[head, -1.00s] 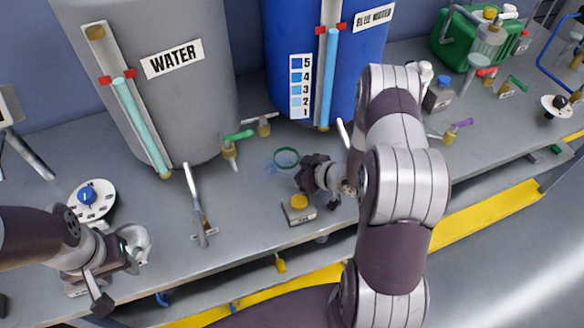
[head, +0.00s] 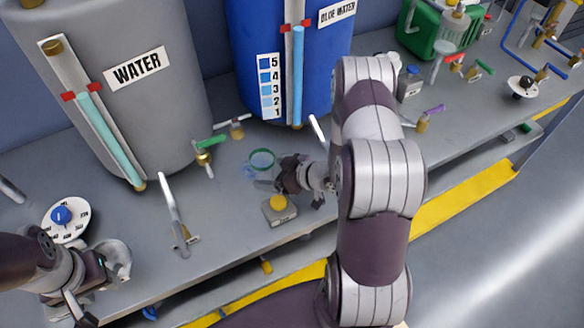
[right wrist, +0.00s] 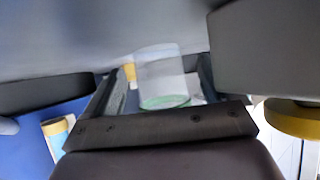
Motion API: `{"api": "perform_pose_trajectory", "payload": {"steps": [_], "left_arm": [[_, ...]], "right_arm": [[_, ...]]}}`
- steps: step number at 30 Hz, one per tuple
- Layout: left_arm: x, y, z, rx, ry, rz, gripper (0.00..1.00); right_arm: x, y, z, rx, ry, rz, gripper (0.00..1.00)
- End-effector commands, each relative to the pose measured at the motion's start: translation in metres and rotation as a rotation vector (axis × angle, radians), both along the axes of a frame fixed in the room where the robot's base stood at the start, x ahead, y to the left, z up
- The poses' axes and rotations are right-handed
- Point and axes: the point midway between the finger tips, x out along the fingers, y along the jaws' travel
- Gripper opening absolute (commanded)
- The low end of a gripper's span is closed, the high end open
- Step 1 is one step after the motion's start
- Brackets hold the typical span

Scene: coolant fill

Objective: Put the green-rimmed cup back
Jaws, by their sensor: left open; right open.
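The clear green-rimmed cup (head: 262,158) stands on the grey bench in front of the blue tank, its green rim uppermost in the head view. My right gripper (head: 283,177) is open beside it, to its right and toward the bench's front edge. In the right wrist view the cup (right wrist: 163,78) shows between the two open fingers, its green rim toward the lower side of the picture. Contact with the fingers cannot be told. My left gripper (head: 102,297) is open and empty at the lower left, near the front edge.
A grey box with a yellow button (head: 279,205) sits just in front of my right gripper. The grey WATER tank (head: 150,110) and blue tank (head: 240,60) stand behind, with a green-handled tap (head: 208,148). A lever (head: 174,210) and a dial (head: 66,218) are to the left.

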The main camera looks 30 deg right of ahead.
Motion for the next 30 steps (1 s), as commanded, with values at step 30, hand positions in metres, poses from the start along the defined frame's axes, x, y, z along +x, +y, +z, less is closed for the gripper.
{"api": "perform_pose_trajectory", "payload": {"steps": [30], "left_arm": [[0.000, 0.000, 0.004, 0.000, 0.001, 0.000, 0.45]], "right_arm": [[-0.108, 0.015, 0.128, -0.347, 0.721, -0.432, 0.89]]}}
